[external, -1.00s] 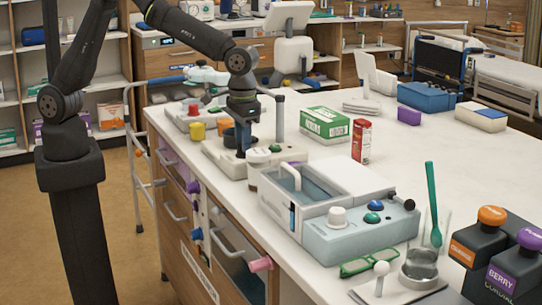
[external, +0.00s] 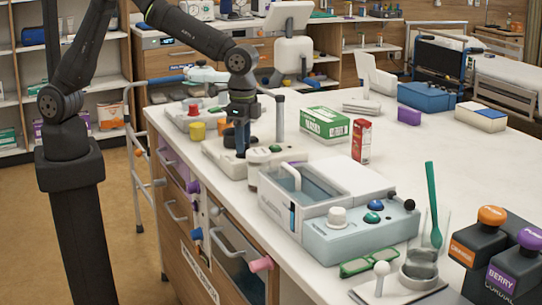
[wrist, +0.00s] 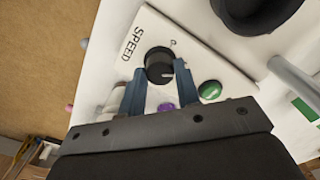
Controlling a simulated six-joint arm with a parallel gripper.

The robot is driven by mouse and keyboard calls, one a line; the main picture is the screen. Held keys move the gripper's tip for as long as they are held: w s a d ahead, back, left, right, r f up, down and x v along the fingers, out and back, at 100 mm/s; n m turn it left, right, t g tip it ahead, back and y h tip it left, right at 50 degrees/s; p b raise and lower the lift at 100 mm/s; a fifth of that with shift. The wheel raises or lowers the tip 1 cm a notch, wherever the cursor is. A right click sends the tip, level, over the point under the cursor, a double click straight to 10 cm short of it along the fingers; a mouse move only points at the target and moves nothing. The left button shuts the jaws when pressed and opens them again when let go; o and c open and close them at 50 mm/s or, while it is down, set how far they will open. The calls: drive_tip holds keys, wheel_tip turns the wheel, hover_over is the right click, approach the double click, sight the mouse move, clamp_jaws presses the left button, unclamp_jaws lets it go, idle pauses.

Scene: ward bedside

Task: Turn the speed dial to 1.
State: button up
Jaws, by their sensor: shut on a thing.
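The speed dial (wrist: 158,66) is a round black knob on a cream panel printed SPEED, seen in the wrist view. My gripper (wrist: 156,76) is shut on the dial, with one blue finger on each side of it. A small mark shows on the panel just beyond the dial; I cannot read it clearly. In the external view my gripper (external: 240,146) points down over the cream machine (external: 215,152), and its fingers and the arm hide most of the dial.
A green button (wrist: 210,90) and a purple button (wrist: 166,107) sit close to the dial. A grey post (external: 280,118) rises from the machine on the right.

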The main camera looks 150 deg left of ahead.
idle(0.3)
drive_tip(key=o, duration=1)
drive_tip(key=shift+r, duration=0.1)
wheel_tip(320, 180, up, 17)
drive_tip(key=shift+r, duration=0.15)
idle(0.4)
wheel_tip(320, 180, down, 18)
drive_tip(key=shift+r, duration=0.25)
idle(0.5)
